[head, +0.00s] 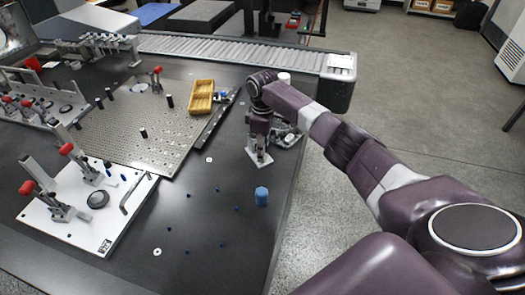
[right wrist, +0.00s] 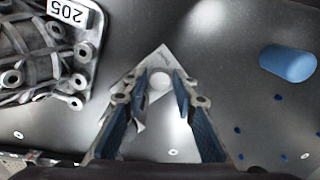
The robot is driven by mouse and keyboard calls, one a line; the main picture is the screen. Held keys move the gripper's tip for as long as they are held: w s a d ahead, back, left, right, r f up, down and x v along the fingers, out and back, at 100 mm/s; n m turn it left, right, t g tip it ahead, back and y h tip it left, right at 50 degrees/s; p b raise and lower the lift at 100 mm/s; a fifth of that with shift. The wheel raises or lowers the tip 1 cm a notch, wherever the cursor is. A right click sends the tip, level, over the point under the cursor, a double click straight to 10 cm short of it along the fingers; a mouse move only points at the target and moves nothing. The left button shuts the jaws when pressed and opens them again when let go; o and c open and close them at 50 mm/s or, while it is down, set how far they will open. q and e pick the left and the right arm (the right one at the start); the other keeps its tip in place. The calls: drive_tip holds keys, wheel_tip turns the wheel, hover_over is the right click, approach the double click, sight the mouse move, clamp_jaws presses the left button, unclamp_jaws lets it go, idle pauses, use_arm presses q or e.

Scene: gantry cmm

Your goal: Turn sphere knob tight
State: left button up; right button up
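The sphere knob (right wrist: 159,81) is a small pale ball over a square metal base plate (right wrist: 165,58) in the right wrist view. In the head view the base plate (head: 259,160) shows below my right gripper (head: 258,143), which hides the ball. My right gripper points down at the knob. In the right wrist view its fingertips (right wrist: 160,78) are apart on either side of the ball, with a narrow gap seeming to show at the right. Whether either finger touches it I cannot tell. My left gripper is not in view.
A grey ribbed casting marked 205 (right wrist: 42,48) stands close to the left in the wrist view. A perforated plate (head: 125,135), yellow tray (head: 201,97) and white clamp board (head: 75,222) lie left.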

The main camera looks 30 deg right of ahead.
drive_tip(key=c, duration=0.7)
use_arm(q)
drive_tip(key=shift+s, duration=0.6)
use_arm(e)
clamp_jaws()
